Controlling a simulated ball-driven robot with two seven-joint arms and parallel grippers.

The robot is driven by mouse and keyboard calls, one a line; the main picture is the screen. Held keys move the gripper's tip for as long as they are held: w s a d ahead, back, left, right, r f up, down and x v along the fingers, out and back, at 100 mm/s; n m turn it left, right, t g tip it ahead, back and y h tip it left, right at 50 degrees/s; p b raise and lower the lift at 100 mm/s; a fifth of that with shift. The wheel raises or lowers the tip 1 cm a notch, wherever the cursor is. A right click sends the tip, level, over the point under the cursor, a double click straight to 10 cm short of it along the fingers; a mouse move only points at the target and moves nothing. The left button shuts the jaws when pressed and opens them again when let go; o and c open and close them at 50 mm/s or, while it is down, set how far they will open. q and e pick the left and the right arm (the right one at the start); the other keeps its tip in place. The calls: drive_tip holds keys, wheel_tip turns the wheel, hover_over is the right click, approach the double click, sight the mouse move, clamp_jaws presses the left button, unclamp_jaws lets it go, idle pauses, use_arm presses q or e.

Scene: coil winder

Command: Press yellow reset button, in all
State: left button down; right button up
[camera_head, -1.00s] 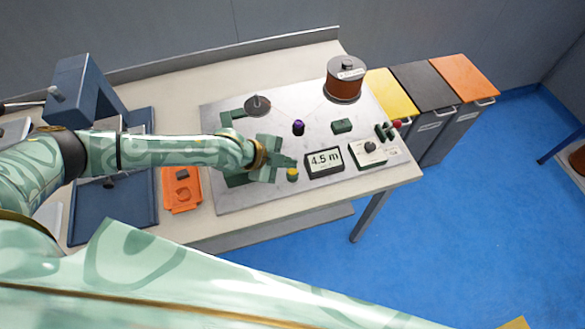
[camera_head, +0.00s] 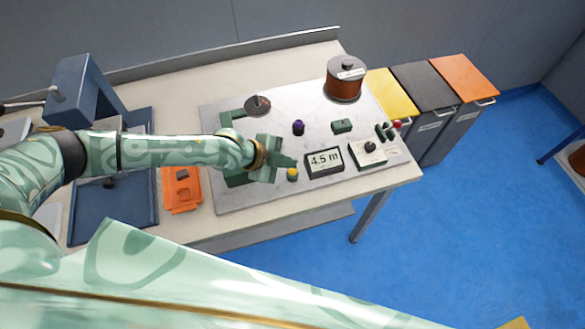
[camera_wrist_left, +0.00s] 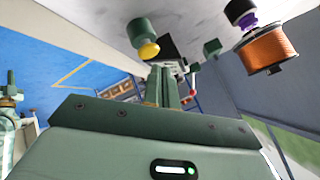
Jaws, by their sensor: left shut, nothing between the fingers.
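The yellow reset button (camera_head: 292,174) is a small yellow cap on a dark green base, near the front edge of the metal panel, left of the display. My left gripper (camera_head: 291,162) is shut and empty, with its fingertips just behind the button in the head view. In the left wrist view the yellow cap (camera_wrist_left: 149,50) shows beyond the shut fingers (camera_wrist_left: 164,84), a little left of their tips. I cannot tell whether they touch. The display (camera_head: 325,162) reads 4.5 m. My right gripper is not in view.
A purple knob (camera_head: 298,128), a green block (camera_head: 342,126), a copper wire spool (camera_head: 344,80) and a dial box (camera_head: 368,152) stand on the metal panel (camera_head: 245,202). An orange tray (camera_head: 181,198) lies left of it. Several bins stand beyond the table's right end.

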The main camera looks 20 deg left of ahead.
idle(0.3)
use_arm(q)
drive_tip(key=shift+f, duration=0.4)
drive_tip(key=shift+f+b, duration=0.5)
drive_tip(key=shift+f, duration=0.05)
idle(0.6)
drive_tip(key=shift+r, duration=0.1)
drive_tip(key=shift+r+p, duration=0.85)
drive_tip(key=shift+r, duration=0.05)
drive_tip(key=shift+r, duration=0.1)
wheel_tip(320, 180, up, 5)
drive_tip(key=p, duration=0.4)
drive_tip(key=shift+p, duration=0.3)
